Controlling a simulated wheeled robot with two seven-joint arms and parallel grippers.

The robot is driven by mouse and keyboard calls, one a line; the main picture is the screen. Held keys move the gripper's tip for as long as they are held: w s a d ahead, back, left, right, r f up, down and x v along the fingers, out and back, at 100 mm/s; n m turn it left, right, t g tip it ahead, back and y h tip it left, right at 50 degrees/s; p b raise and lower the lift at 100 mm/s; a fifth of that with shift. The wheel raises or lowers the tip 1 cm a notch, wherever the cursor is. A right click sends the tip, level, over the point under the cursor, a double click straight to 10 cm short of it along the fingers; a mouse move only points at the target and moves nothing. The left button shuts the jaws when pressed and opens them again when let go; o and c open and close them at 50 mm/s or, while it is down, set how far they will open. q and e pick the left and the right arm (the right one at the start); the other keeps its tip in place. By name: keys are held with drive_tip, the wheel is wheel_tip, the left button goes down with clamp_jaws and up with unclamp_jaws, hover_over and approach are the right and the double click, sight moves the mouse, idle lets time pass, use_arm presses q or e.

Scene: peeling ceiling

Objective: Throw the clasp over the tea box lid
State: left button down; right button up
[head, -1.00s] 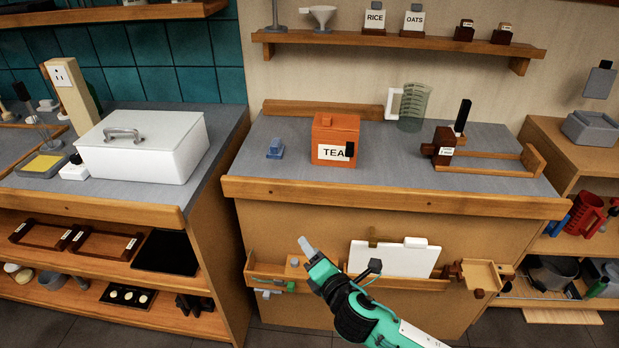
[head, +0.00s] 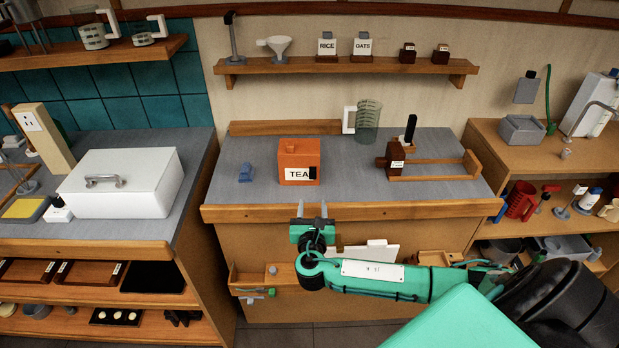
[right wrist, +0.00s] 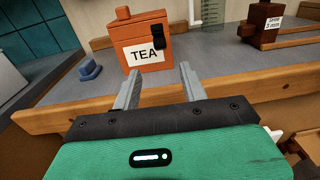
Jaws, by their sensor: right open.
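The orange tea box (head: 299,153) stands upright on the grey counter, with a white TEA label on its front. A small knob shows on its lid, and the lid looks down. The black clasp (head: 312,173) is at the right of the front face, beside the label. In the right wrist view the tea box (right wrist: 135,34) is ahead of the fingers and its clasp (right wrist: 158,39) shows near the top right. My right gripper (head: 313,210) is open and empty at the counter's front edge, short of the box. My left gripper is not in view.
A blue block (head: 245,172) sits left of the box. A dark brown holder (head: 394,155) with a wooden rail is to the right, and a measuring jug (head: 367,121) behind. The counter's wooden front edge (head: 390,209) lies under the fingers.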

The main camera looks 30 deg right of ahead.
sight(313, 178)
drive_tip(key=p+x, duration=0.2)
drive_tip(key=x, duration=0.9)
clamp_jaws()
drive_tip(key=shift+r, duration=0.1)
